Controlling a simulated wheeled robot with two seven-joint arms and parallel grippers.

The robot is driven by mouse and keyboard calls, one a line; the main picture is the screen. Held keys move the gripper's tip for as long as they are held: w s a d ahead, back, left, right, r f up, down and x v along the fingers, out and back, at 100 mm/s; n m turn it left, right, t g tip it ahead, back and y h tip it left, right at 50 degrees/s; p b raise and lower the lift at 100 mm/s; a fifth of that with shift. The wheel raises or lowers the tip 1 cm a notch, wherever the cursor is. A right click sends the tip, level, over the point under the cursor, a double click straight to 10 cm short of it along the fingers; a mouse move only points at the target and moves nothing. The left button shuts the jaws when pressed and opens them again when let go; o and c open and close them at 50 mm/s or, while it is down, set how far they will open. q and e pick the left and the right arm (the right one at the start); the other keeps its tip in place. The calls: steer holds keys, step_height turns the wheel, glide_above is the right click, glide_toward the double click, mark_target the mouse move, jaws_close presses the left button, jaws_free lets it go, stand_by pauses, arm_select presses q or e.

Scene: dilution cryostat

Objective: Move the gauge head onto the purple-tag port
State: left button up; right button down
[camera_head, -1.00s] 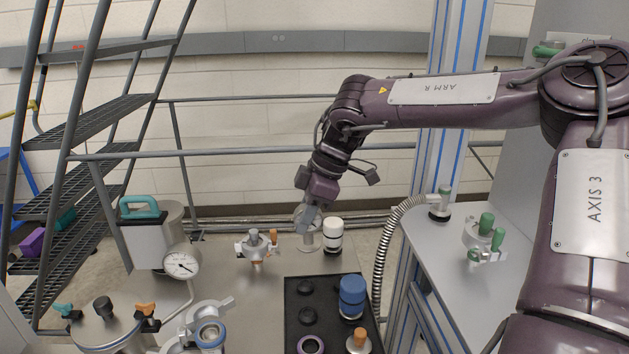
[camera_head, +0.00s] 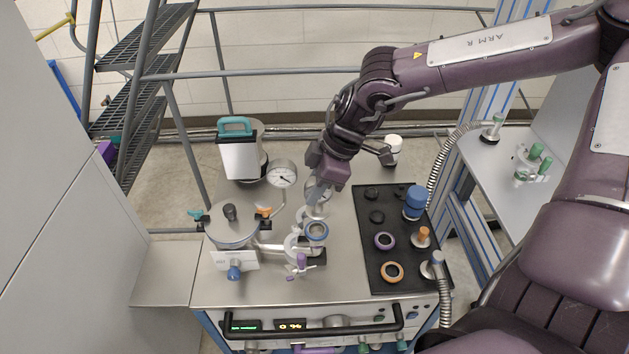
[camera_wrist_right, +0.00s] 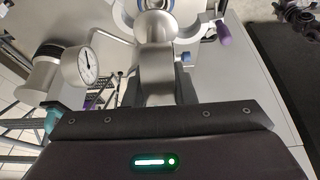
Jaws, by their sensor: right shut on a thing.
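My right gripper (camera_head: 315,197) is shut on the gauge head (camera_head: 316,212), a silvery metal piece with a round flange, and holds it over the bench. In the right wrist view the gauge head (camera_wrist_right: 154,28) shows beyond the fingers. Just below it in the head view is a port with a blue ring (camera_head: 316,231). A clamp with a purple handle (camera_head: 301,262) is beside that port; the purple handle (camera_wrist_right: 223,34) also shows in the wrist view. Whether the gauge head touches the port I cannot tell. My left gripper is not in view.
A black tray (camera_head: 372,262) with caps and rings lies to the right. A dial gauge (camera_head: 283,175) and a metal vessel (camera_head: 232,228) with coloured clamps stand to the left. A white-capped jar (camera_head: 393,150) is behind. A black handle rail (camera_head: 310,335) runs along the front.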

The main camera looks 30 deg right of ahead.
mark_target(314, 210)
step_height(314, 210, down, 3)
steer(key=shift+a+r+b, duration=0.1)
steer(key=shift+r+b, duration=0.05)
steer(key=shift+b, duration=0.5)
steer(key=shift+f+b, duration=0.55)
steer(key=shift+f, duration=0.6)
steer(key=shift+f+b, duration=0.6)
steer(key=shift+b, duration=0.35)
steer(key=c, duration=1.1)
jaws_free()
